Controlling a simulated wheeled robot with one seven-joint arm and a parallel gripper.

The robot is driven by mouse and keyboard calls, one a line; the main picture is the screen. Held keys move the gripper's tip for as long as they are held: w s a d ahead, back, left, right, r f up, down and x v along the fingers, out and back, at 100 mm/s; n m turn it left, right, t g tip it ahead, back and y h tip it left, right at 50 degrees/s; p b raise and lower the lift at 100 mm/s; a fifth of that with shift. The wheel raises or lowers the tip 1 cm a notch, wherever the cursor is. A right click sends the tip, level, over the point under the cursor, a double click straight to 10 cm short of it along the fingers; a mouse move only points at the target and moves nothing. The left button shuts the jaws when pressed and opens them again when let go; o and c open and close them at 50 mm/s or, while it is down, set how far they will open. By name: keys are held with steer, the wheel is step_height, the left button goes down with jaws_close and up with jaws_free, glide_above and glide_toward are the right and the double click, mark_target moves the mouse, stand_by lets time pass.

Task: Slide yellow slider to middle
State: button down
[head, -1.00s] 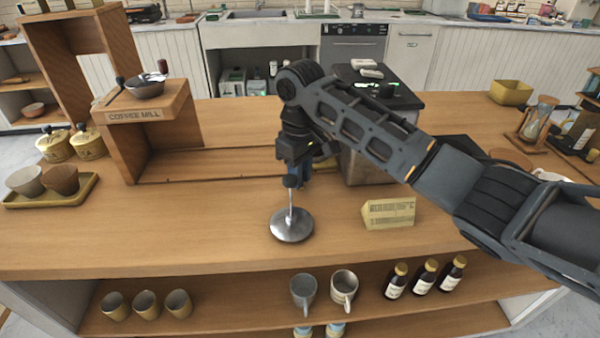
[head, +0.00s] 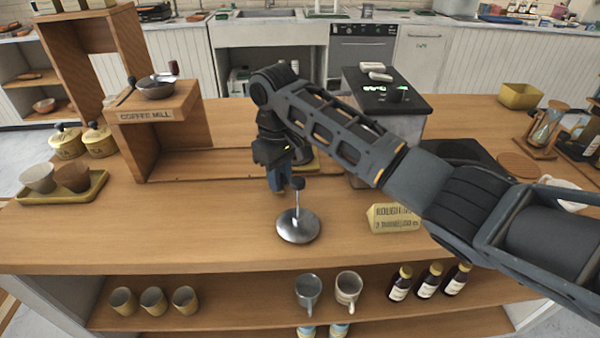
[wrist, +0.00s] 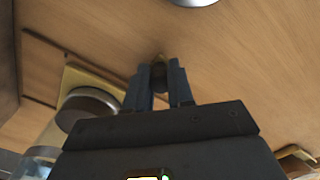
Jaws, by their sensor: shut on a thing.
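My gripper (head: 278,182) reaches down to the wooden counter, behind the round metal stand. A dark straight groove (wrist: 42,44) runs along the counter near the fingers in the wrist view. I cannot tell where along its travel the slider stands.
The metal stand (head: 298,227) is just in front of my gripper. A yellow sign (head: 394,218) stands to the right. The coffee mill shelf (head: 160,115) is at left. A yellow tray (wrist: 72,78) with a lidded jar is beside my fingers. The front-left counter is clear.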

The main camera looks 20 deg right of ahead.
steer(key=w+a, duration=0.1)
steer(key=a, duration=0.2)
steer(key=w+a+b, duration=0.1)
steer(key=a, duration=0.3)
steer(key=w+a, duration=0.1)
steer(key=a, duration=0.3)
steer(key=shift+w+a, duration=0.2)
steer(key=shift+w, duration=0.15)
steer(key=c, duration=1)
jaws_free()
steer(key=shift+r, duration=0.1)
step_height(320, 180, up, 8)
steer(key=shift+f+b, duration=0.2)
steer(key=shift+b, duration=0.35)
